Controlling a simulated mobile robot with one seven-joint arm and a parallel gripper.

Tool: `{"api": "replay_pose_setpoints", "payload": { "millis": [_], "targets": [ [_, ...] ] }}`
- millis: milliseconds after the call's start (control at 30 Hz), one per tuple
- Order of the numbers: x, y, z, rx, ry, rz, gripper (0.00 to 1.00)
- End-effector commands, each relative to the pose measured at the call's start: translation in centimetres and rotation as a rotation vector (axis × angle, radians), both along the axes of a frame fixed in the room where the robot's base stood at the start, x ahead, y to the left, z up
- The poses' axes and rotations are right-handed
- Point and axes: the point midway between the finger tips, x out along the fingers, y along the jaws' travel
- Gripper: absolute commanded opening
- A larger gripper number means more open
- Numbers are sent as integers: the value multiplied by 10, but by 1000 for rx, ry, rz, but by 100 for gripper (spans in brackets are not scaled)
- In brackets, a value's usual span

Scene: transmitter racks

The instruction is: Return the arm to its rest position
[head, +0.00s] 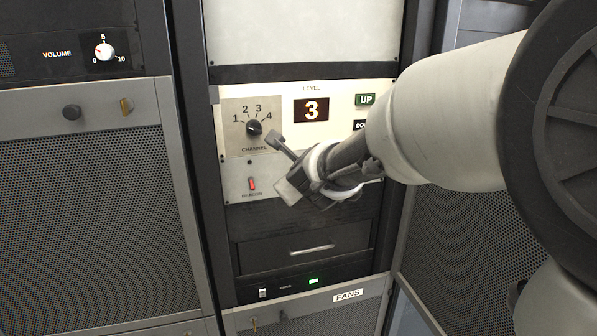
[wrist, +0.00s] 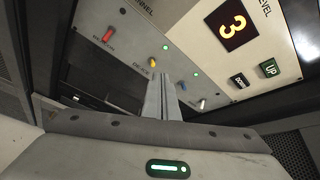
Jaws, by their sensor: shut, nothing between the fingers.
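My arm reaches in from the right in the head view. My gripper (head: 275,141) is in front of the middle rack's control panel (head: 235,170), just right of and below the channel knob (head: 254,127). In the wrist view my gripper's two fingers (wrist: 160,80) are together, with nothing between them. The fingertips show over the panel's lower part; whether they touch it I cannot tell. My forearm and hand hide the panel's lower right in the head view.
The panel carries a red beacon switch (head: 252,184), a level display (head: 311,110) reading 3, and an UP button (head: 365,99). In the wrist view a yellow de-ice switch (wrist: 153,62) shows near my fingers. Below are a drawer (head: 290,252) and a fans panel (head: 300,312). Mesh-fronted racks flank both sides.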

Motion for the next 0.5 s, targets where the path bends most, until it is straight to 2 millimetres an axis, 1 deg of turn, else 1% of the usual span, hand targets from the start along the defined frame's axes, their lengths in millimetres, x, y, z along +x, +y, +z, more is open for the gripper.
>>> {"api": "replay_pose_setpoints", "payload": {
  "millis": [67,133,167,233,267,300,367,400,467,500],
  "targets": [
    [-3,0,5,-25,0,22,0],
    [-13,-1,16,-104,1,88,0],
    [-21,-1,22,-158,1,133,0],
    [-45,-4,37,-340,3,278,0],
    [-59,-6,43,-438,4,355,0],
    [-81,-10,49,-581,8,465,0],
    [-117,-20,53,-814,15,642,0],
    [-142,-28,53,-970,25,764,0],
    [-180,-44,49,-1190,46,941,0],
    [-205,-56,45,-1323,64,1058,0]
  ]
}}
